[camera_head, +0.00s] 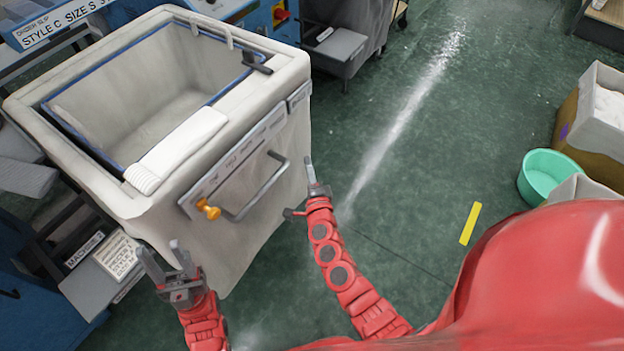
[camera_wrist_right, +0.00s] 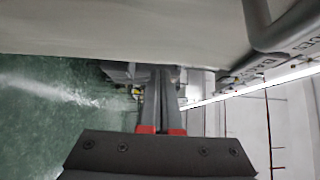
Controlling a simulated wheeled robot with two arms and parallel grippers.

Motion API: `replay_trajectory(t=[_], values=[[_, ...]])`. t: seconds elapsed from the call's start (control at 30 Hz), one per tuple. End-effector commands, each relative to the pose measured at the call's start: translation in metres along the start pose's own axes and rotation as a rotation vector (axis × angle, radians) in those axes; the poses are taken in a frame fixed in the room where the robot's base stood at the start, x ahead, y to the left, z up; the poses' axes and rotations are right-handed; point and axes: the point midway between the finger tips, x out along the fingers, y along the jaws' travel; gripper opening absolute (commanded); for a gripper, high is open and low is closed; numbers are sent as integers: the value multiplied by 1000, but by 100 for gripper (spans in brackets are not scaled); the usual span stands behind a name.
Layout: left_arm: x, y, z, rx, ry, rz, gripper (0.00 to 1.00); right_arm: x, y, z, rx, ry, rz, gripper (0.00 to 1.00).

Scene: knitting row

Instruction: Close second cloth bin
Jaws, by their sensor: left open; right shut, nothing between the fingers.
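A large off-white cloth bin (camera_head: 250,225) stands at the left in the head view. Its top is open and looks empty inside, with a blue inner rim. A folded white cloth (camera_head: 178,150) lies over its near rim. A grey bar handle (camera_head: 262,195) and an orange knob (camera_head: 208,209) are on its front. My left gripper (camera_head: 163,250) is open and empty, in front of the bin's lower left. My right gripper (camera_head: 310,170) is shut and empty, just right of the handle. In the right wrist view its fingers (camera_wrist_right: 160,105) are together, with the bin's pale side close by.
A grey bin (camera_head: 345,30) stands at the back. A teal tub (camera_head: 548,172) and a box with white contents (camera_head: 597,120) are at the right. A yellow strip (camera_head: 470,223) lies on the green floor (camera_head: 420,130). The middle floor is clear.

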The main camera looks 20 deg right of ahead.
Motion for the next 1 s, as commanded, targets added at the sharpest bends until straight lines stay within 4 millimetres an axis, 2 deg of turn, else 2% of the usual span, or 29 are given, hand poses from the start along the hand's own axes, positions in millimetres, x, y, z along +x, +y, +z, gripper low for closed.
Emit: replay_trajectory(t=[0.03,0.1,0.3,0.83,1.0], values=[[-1,0,0,0,0,0,50,10,-1,1,-2,0,-2,0],[1,0,0,0,0,0,50,18,-1,11,0,-1,-1,0],[1,0,0,0,0,0,50,32,0,26,-1,-1,1,0],[0,0,0,0,0,0,50,36,1,29,0,2,1,0],[-7,0,1,0,0,0,50,46,2,39,3,3,0,0]])
